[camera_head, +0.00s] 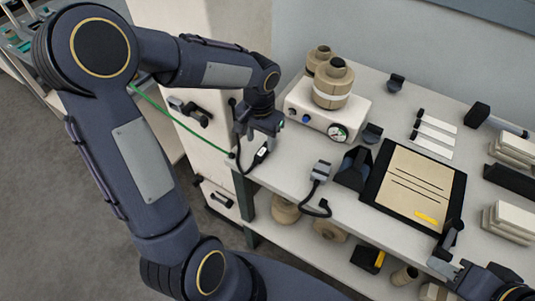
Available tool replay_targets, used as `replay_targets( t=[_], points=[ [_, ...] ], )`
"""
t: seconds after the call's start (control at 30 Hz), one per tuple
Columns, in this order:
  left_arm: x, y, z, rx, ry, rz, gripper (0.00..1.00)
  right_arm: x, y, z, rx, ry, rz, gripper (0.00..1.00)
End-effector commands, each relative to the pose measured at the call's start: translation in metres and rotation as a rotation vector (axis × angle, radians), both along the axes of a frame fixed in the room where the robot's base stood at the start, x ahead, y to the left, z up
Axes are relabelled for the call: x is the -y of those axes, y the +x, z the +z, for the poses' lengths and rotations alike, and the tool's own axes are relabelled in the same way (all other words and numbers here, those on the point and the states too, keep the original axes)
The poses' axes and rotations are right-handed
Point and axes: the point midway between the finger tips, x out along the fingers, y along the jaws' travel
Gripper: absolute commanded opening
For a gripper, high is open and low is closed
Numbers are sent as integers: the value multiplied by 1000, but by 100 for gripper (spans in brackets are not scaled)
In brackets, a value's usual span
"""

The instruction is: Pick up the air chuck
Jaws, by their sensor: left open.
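A small black handpiece with a pale patch (261,153), which looks like the air chuck, lies at the left edge of the workbench. A short dark hose runs from it to the bench edge, where a green hose (182,120) comes in from the left. My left gripper (263,131) is open, pointing down just above and behind the handpiece. I cannot tell whether its fingers touch it. My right gripper (447,258) is partly in view at the bottom right, away from the handpiece; its jaw opening is unclear.
A white box with a gauge (327,112) bearing tan rolls stands behind the handpiece. A grey block with a black cable (321,171) lies to the right, beside a black holder (353,168) and a clipboard (414,185). Bare bench lies between handpiece and grey block.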

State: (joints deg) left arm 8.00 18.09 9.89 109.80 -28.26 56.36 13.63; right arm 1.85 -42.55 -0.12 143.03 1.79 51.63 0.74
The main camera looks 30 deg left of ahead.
Motion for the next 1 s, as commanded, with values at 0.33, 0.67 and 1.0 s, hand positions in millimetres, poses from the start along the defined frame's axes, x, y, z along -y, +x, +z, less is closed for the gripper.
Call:
replay_targets(
  t=[0.33, 0.67, 1.0],
  points=[
    [-2, -7, -46, -5, -3, 0, 47, 0, 0, 10, 0, 0, 0, 36],
    [-2, -6, -64, 1, -1, 0, 47, 0, 0, 10, 0, 0, 0, 36],
    [-2, -6, -63, 1, -2, 0, 13, 0, 0, 10, 0, 0, 0, 36]
  ],
)
